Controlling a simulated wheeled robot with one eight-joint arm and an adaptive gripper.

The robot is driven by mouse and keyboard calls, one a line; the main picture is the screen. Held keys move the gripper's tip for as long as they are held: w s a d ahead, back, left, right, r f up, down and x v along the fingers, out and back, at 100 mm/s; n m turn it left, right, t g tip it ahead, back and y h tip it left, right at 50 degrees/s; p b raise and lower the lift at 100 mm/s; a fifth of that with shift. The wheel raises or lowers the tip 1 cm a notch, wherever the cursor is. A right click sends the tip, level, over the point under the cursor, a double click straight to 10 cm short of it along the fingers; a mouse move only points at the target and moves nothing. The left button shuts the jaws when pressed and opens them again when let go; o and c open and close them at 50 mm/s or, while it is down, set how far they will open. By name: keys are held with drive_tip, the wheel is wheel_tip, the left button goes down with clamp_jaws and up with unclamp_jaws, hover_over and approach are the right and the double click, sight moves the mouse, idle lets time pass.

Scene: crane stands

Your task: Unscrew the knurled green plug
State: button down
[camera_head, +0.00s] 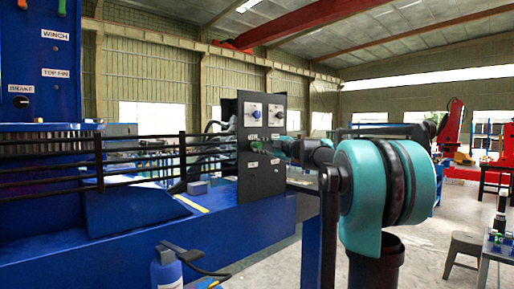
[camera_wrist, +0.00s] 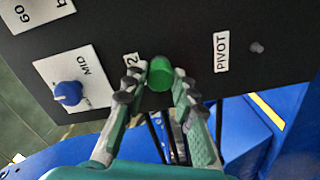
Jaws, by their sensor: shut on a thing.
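The green plug (camera_wrist: 160,73) sticks out of the dark panel (camera_wrist: 215,25) in the wrist view, at the middle, between the tips of my gripper (camera_wrist: 160,82). The two fingers are closed on its sides. The knurling is too small to make out. In the head view my gripper (camera_head: 283,144) reaches the panel's right part from the right, at the height of a small green spot, and my arm hides part of that area. The plug sits between a label ending in "2" and the "PIVOT" label (camera_wrist: 221,52).
A blue knob (camera_wrist: 68,93) on a white "MID" plate is left of the plug in the wrist view. A small grey stud (camera_wrist: 257,47) is at the right. In the head view, black railings (camera_head: 100,160) and a blue machine base (camera_head: 230,235) lie left. A stool (camera_head: 465,250) stands at right.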

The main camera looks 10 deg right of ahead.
drive_tip(key=c, duration=1.2)
unclamp_jaws()
drive_tip(key=shift+c, duration=0.5)
